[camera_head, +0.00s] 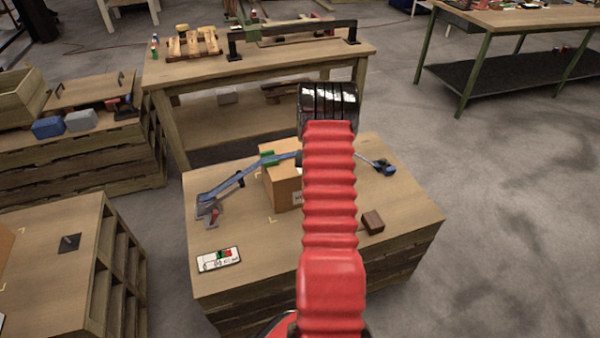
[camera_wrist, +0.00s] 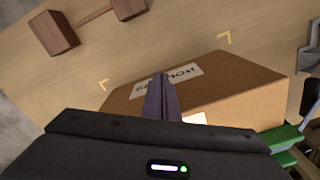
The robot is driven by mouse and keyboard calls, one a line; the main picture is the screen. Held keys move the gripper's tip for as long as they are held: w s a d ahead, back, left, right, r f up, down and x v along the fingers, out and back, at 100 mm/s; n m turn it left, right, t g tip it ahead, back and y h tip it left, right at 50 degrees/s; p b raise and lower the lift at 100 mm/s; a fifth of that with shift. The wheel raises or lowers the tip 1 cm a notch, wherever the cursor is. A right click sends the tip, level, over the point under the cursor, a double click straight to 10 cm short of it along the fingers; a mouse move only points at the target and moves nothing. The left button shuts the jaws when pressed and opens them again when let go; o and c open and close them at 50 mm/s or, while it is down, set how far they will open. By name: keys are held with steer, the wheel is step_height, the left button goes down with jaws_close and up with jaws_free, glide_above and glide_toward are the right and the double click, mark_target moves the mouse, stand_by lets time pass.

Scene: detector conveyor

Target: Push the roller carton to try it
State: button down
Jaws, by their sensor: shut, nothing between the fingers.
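The roller carton (camera_head: 281,187) is a brown cardboard box on the wooden crate table in front of me, partly hidden by my red arm in the head view. In the wrist view the carton (camera_wrist: 240,87) lies below my gripper, with a white printed label on it. My gripper (camera_wrist: 161,80) is shut and empty. Its fingertips overlap the label in the picture; I cannot tell whether they touch the carton. In the head view the fingers are hidden behind my arm.
A blue bar with green parts (camera_head: 232,182) runs beside the carton. A small brown block (camera_head: 373,222) and a white card (camera_head: 218,259) lie near the front. Yellow corner marks (camera_wrist: 225,38) are on the tabletop.

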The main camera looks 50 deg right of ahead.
steer(key=shift+w+d+r, duration=0.1)
steer(key=shift+w+d, duration=0.2)
steer(key=shift+w, duration=0.1)
stand_by(1.9)
steer(key=shift+s, duration=0.15)
steer(key=shift+s+a, duration=0.75)
steer(key=shift+s, duration=0.3)
step_height(320, 180, up, 10)
stand_by(1.2)
stand_by(0.5)
